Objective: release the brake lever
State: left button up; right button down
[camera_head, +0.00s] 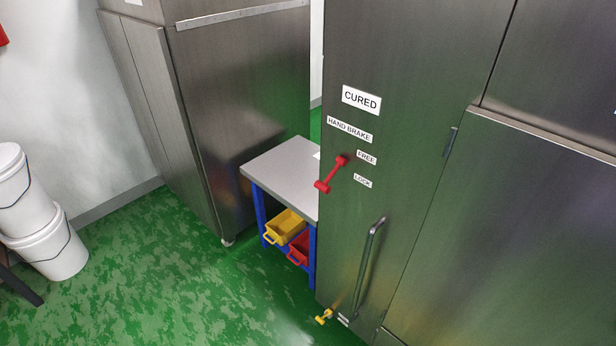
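The red brake lever (331,174) is on the front of a tall steel cabinet (400,140). It slants from an upper right end beside the FREE label (366,157) down to a lower left end with a red grip. The LOCK label (362,181) is below FREE, to the right of the lever. The HAND BRAKE label (349,129) is above the lever, and a CURED sign (361,99) is higher up. Neither of my grippers shows in the head view.
A grey-topped table (285,165) with blue legs stands left of the cabinet, with a yellow bin (284,226) and a red bin (301,248) below. The cabinet has a vertical handle (366,270) and a low yellow lever (324,317). White buckets (55,250) stand left. Green floor between is clear.

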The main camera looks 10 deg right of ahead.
aim_at(322, 187)
jog(key=i+j, duration=0.8)
